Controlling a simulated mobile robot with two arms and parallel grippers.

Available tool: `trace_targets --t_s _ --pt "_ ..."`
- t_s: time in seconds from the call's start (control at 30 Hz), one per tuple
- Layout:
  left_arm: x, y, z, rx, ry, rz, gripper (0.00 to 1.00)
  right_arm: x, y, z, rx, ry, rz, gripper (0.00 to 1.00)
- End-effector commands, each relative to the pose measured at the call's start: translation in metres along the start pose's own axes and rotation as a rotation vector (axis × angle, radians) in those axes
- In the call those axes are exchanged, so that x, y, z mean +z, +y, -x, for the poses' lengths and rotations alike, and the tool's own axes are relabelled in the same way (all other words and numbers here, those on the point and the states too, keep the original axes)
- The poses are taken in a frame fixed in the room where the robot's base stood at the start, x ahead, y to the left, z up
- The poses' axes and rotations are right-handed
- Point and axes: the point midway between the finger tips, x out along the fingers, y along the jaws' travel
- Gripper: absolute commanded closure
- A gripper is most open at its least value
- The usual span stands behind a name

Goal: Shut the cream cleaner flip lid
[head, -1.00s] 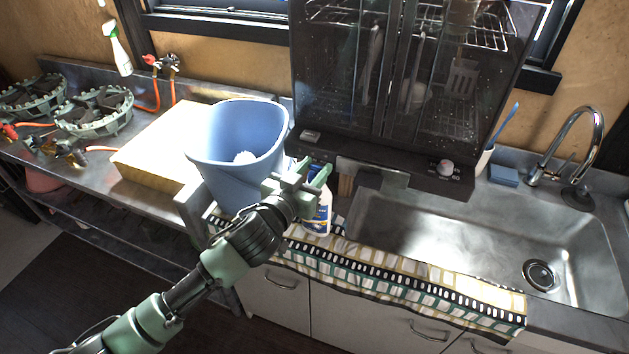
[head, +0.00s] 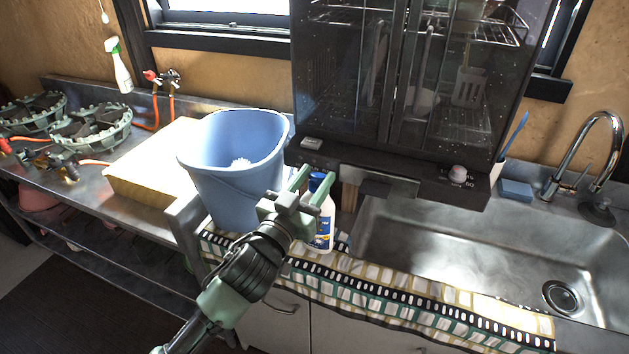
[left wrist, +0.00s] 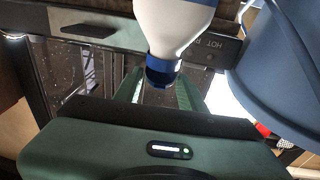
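The cream cleaner bottle (head: 321,228) is white with a blue and yellow label and a blue cap (head: 317,183). It stands upright on the patterned cloth at the counter's front edge, right of the bucket. My left gripper (head: 313,180) is open at cap height, its green fingers pointing up and away, one on each side of the cap in the picture. In the left wrist view the bottle (left wrist: 172,22) appears upside down, its blue cap (left wrist: 162,70) in line with the gap between the open fingers (left wrist: 160,90). I cannot tell how far the flip lid stands open. My right gripper is not in view.
A blue bucket (head: 235,190) stands close left of the bottle. A dark glass-fronted cabinet (head: 400,90) rises behind. The sink (head: 480,250) is to the right, and the patterned cloth (head: 400,298) covers the counter edge. A pale board (head: 150,165) lies farther left.

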Motion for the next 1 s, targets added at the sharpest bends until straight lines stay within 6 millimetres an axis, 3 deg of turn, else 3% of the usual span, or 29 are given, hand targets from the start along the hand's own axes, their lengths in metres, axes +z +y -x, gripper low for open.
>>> trace_targets --t_s 0.4,0.8,1.0 --pt "0.001 0.0 0.004 0.0 -0.002 0.001 0.42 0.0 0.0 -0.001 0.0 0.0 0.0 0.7" --pt "0.003 0.0 0.065 0.0 -0.002 0.001 0.42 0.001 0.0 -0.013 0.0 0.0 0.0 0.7" --pt "0.001 0.0 0.078 0.0 0.0 0.001 0.42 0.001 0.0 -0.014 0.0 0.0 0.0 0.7"
